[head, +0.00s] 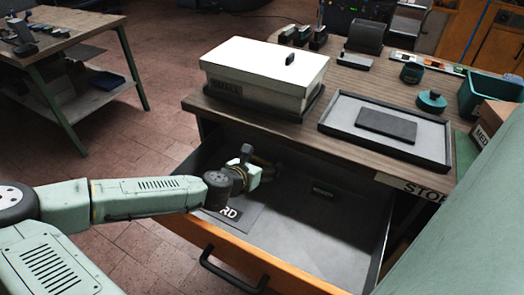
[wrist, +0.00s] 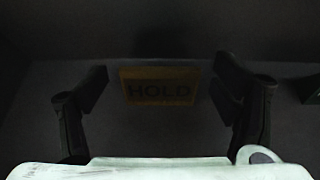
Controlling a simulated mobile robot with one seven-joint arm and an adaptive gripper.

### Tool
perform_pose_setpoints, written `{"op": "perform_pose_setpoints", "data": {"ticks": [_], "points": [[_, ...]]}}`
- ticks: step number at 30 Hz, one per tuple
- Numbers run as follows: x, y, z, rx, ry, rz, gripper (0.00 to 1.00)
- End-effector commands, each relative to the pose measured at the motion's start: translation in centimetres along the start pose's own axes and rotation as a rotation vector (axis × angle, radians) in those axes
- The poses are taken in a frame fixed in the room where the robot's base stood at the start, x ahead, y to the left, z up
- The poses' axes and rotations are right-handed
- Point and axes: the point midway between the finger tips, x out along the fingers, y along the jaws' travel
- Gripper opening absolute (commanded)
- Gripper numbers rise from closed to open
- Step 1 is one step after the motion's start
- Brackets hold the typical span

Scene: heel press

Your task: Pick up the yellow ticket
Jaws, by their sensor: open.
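The yellow ticket (wrist: 160,74) shows in the wrist view, dim and shadowed, with HOLD printed in dark letters. It lies on the dark drawer floor (wrist: 160,130). My gripper (wrist: 160,90) is open, one finger to the left of the ticket and one to the right, with gaps on both sides. I cannot tell how far above the floor the fingertips are. In the head view my gripper (head: 264,168) reaches into the back left of the open drawer (head: 330,235). I cannot make out the ticket there; my arm and the shadow hide that area.
A grey card (head: 238,217) ending in RD lies near the drawer front. A small dark piece (head: 322,189) lies further right. The tabletop (head: 245,112) overhangs the drawer's back, carrying a white-lidded box (head: 262,62) and a grey tray (head: 335,119). The drawer's right half is mostly bare.

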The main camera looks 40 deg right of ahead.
Motion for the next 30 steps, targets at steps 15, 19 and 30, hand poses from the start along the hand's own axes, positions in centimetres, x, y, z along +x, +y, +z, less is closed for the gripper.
{"op": "perform_pose_setpoints", "data": {"ticks": [15, 19, 30], "points": [[1.26, -0.04, -0.01, 0.002, 0.0, 0.0, 0.72], [1.25, -0.04, 0.0, 0.001, 0.0, 0.0, 0.63], [1.24, -0.04, 0.01, 0.001, 0.0, 0.0, 0.46]]}}
